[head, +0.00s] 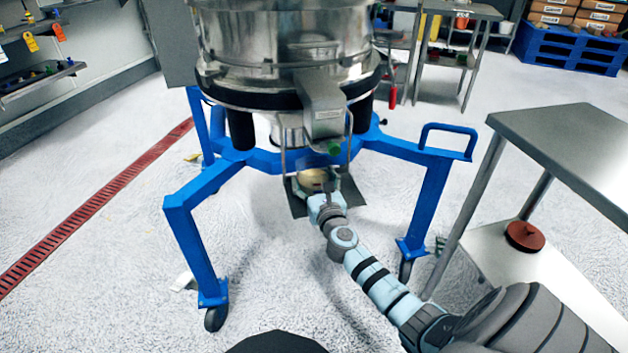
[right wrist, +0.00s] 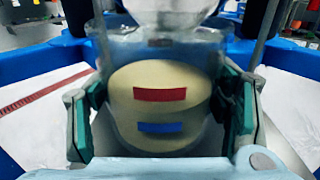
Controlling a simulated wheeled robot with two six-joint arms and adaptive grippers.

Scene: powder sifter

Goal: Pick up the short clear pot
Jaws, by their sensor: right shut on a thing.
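The short clear pot (head: 312,177) sits low under the sifter's outlet, inside the blue frame. In the right wrist view the pot (right wrist: 160,103) looks upright, holds pale cream powder, and carries a red strip above a blue strip. My right gripper (head: 318,186) reaches in from the front and is shut on the pot, with one green-padded finger on each side. The fingers of my right gripper (right wrist: 162,112) flank the pot in the wrist view. The pot's underside is hidden. My left gripper is out of view.
The steel sifter (head: 285,40) stands above on a blue wheeled frame (head: 185,205), whose legs surround my forearm. A dark plate (head: 297,203) hangs below the outlet between thin rods. A steel table (head: 570,135) with a red-brown lid (head: 524,236) on its lower shelf stands right.

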